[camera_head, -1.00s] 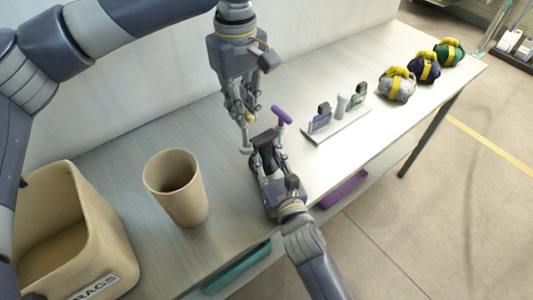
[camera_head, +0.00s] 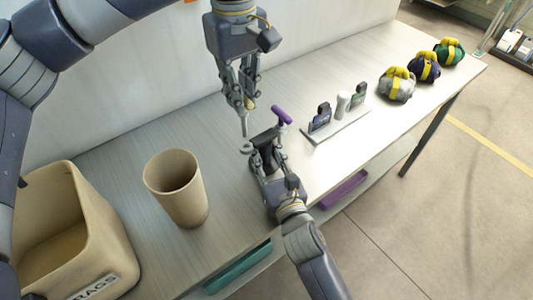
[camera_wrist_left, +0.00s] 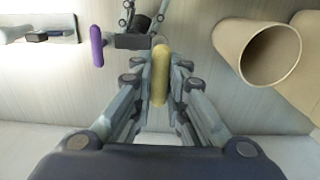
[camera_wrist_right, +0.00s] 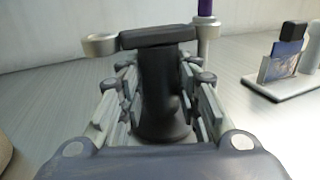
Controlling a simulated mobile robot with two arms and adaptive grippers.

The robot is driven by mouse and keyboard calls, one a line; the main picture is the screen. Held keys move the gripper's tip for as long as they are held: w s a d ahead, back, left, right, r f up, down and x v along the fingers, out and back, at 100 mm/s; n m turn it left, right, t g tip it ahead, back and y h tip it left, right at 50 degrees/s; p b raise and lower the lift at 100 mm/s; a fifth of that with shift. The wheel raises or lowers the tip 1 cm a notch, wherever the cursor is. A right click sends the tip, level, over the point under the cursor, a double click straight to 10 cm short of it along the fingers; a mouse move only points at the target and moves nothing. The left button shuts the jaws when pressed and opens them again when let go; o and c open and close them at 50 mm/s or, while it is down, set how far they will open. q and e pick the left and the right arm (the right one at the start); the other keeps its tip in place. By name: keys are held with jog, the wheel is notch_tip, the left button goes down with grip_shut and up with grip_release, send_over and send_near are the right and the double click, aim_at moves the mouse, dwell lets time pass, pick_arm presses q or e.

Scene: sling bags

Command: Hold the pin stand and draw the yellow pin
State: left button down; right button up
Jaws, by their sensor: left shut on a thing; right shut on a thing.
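The pin stand (camera_head: 263,148) is a dark post with a crossbar and a pale ring at each end. My right gripper (camera_head: 266,172) is shut around its post, which stands upright between the fingers in the right wrist view (camera_wrist_right: 160,85). My left gripper (camera_head: 246,100) is shut on the yellow pin (camera_wrist_left: 160,75), above the stand's left ring. The pin's grey shaft (camera_head: 244,126) hangs down, its tip seemingly just above that ring (camera_wrist_right: 100,44), which looks empty. A purple pin (camera_head: 282,115) sits in the other ring.
A beige cup (camera_head: 178,190) and a beige rags bin (camera_head: 85,225) stand to the left. A white tray (camera_head: 335,132) with small cards lies to the right. Several sling bags (camera_head: 397,88) sit at the table's far right end. The table between is clear.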

pick_arm(q)
jog(key=shift+r, duration=0.1)
jog(key=shift+r, duration=1.9)
pick_arm(e)
jog(key=o, duration=1.2)
jog(key=v, duration=1.2)
